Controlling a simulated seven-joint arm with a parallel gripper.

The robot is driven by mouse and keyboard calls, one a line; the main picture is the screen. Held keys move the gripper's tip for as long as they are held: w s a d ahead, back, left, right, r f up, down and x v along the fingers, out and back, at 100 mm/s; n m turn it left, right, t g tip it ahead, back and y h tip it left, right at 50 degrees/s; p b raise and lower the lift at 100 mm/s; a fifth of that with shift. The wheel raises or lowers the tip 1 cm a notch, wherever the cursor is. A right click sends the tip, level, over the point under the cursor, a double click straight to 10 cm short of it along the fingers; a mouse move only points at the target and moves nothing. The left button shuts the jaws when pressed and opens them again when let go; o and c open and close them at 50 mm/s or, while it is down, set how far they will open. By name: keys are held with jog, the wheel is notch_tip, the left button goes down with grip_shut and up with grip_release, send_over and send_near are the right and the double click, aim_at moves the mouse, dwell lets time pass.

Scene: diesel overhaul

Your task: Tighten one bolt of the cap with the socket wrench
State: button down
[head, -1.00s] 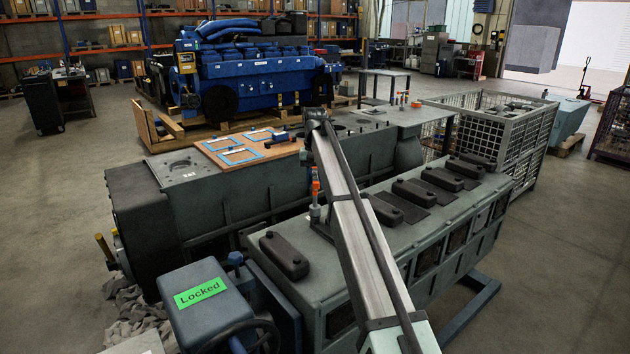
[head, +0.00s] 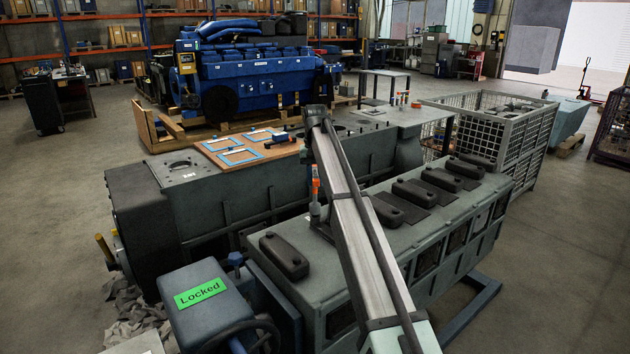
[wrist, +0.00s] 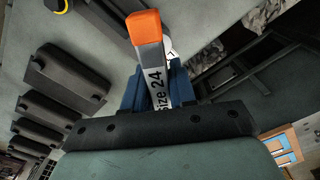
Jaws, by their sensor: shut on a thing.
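My gripper (wrist: 156,90) shows in the wrist view with its blue fingers shut on the socket wrench (wrist: 146,28), which has an orange end and a grey shank marked "Size 24". In the head view the orange part of the wrench (head: 316,185) stands about upright just left of my arm, above the grey-green engine block. The fingers are mostly hidden there by the arm. Dark caps (head: 285,256) sit in a row along the top of the block; several also show at the left of the wrist view (wrist: 70,75).
A blue box with a green "Locked" label (head: 201,293) stands at the block's near end. A second long grey engine block (head: 225,195) lies behind, bearing a board with blue frames (head: 240,157). A wire-mesh crate (head: 500,130) stands at the right.

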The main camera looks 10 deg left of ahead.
jog(key=shift+r, duration=1.35)
jog(key=shift+r, duration=3)
